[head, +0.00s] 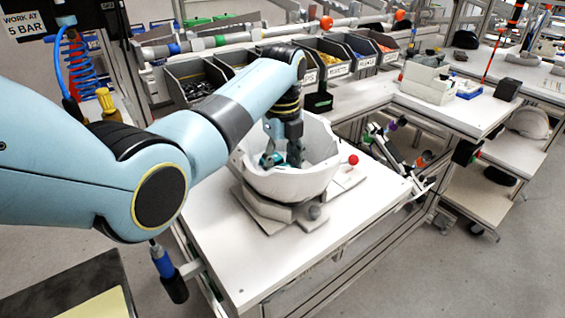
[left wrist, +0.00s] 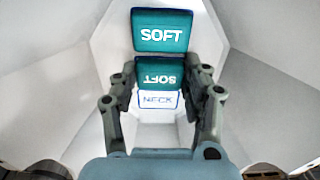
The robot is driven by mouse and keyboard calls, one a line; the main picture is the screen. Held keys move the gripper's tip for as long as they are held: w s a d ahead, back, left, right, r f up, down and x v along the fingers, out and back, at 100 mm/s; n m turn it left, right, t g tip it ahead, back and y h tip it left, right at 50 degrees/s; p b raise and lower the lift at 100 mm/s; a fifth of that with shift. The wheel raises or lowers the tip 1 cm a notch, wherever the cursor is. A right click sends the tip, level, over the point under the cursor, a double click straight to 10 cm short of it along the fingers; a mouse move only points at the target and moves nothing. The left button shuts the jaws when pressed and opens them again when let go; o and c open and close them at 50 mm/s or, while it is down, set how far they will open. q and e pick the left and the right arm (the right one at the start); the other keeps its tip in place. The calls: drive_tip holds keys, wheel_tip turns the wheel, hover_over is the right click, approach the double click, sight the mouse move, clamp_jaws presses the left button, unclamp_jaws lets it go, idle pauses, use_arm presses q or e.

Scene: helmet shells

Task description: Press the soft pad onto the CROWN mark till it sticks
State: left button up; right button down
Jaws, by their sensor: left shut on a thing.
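The white helmet shell (head: 300,183) sits open side up in a grey cradle (head: 268,212) on the table. My left gripper (head: 290,160) reaches down inside it. In the left wrist view my left gripper (left wrist: 162,78) is shut on a teal pad (left wrist: 158,73) whose word SOFT reads upside down. A second teal pad (left wrist: 160,31) marked SOFT shows beyond it, against the shell's inner wall. A blue-outlined NECK mark (left wrist: 158,99) shows just below the held pad. I see no CROWN mark. I cannot tell whether the held pad touches the shell. My right gripper is out of view.
The white table (head: 262,258) has bare room in front of the cradle. A red ball knob (head: 353,160) stands to the right of the shell. Several grey part bins (head: 205,90) line the back. A side bench with a white box (head: 427,83) stands at the right.

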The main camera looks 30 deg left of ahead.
use_arm(q)
drive_tip(key=o, duration=0.8)
drive_tip(key=shift+f, duration=0.15)
drive_tip(key=shift+o, duration=0.2)
